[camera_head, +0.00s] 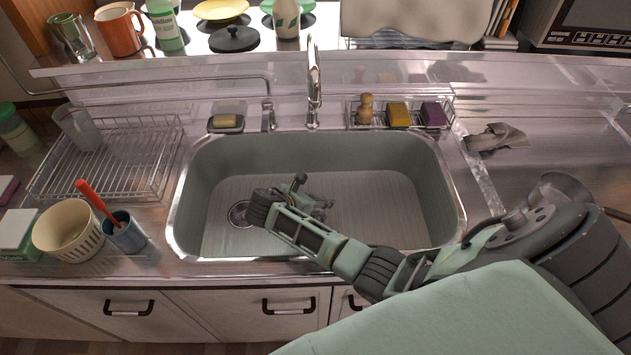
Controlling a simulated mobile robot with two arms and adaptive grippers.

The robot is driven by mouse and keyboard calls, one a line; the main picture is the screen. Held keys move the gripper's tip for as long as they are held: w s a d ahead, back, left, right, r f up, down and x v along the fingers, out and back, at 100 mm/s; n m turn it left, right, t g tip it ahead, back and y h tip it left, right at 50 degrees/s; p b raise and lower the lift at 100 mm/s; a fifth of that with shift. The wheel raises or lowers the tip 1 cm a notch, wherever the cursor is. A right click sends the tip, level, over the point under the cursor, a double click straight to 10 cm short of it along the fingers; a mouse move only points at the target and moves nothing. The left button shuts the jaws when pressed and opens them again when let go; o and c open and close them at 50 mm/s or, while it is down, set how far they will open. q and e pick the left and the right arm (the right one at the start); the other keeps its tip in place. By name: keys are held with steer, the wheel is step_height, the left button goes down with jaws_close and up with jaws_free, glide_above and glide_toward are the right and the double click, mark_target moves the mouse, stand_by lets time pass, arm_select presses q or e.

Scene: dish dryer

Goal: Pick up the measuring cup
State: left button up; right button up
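A clear, cup-like vessel (78,127) leans in the wire dish rack at the left; it may be the measuring cup, but no markings can be read. My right arm reaches in from the right over the sink. My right gripper (316,203) is over the sink basin, partly hidden by the arm, and its fingers are too small and dark to read. It is well to the right of both clear vessels. My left gripper is not in view.
The sink (375,205) looks empty below my arm. The faucet (314,85) rises behind it. A sponge rack (400,115) sits behind the sink.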

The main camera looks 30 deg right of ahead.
steer(key=c, duration=0.6)
steer(key=shift+r, duration=0.2)
